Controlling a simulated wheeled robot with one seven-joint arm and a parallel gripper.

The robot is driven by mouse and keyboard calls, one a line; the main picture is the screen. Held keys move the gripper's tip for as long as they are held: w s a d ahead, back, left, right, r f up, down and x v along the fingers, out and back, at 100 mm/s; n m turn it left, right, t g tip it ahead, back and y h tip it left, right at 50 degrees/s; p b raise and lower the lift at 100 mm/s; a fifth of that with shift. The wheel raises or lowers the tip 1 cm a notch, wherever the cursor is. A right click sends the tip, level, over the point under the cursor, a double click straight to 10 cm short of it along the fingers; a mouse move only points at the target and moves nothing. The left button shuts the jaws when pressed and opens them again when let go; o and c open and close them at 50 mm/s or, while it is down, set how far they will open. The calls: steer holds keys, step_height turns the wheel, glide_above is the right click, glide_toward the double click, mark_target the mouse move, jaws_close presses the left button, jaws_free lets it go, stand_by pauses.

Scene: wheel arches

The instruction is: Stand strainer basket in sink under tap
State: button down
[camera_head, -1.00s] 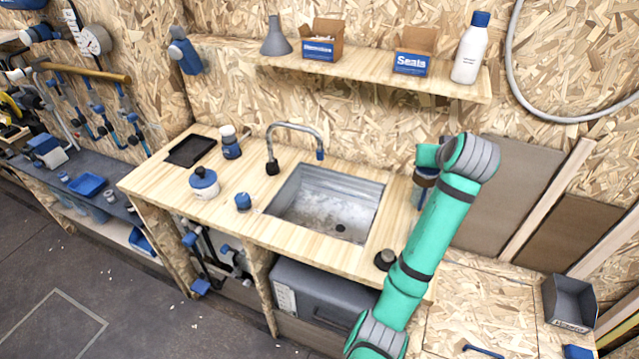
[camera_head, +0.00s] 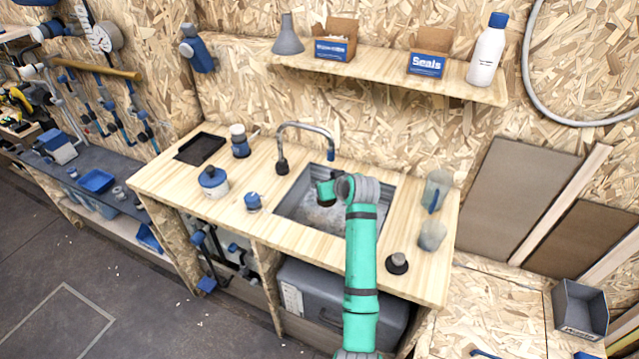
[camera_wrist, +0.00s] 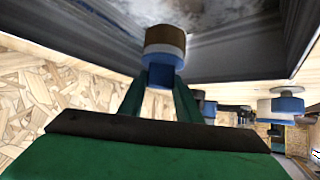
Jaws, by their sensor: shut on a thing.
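My gripper (camera_head: 326,192) is over the sink (camera_head: 292,207), inside its outline in the head view, below and close to the tap (camera_head: 306,127). In the wrist view my gripper (camera_wrist: 164,78) is shut on a short round piece with a brown band, a pale band and a blue end, which I take to be the strainer basket (camera_wrist: 165,44). The grey sink (camera_wrist: 225,68) shows beyond it. In the head view my arm hides the held piece and part of the basin. I cannot tell whether the piece touches the sink floor.
Left of the sink stand a blue cap (camera_head: 253,202), a blue-lidded pot (camera_head: 213,181), a bottle (camera_head: 239,141) and a black tray (camera_head: 201,148). Right of it stand a clear jug (camera_head: 437,188), a clear cup (camera_head: 431,236) and a dark plug (camera_head: 397,263). A shelf (camera_head: 400,75) hangs above.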

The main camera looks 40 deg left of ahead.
step_height(320, 180, down, 2)
steer(key=shift+s, duration=0.1)
steer(key=shift+f, duration=2.4)
steer(key=shift+f, duration=0.5)
steer(key=c, duration=1.2)
jaws_free()
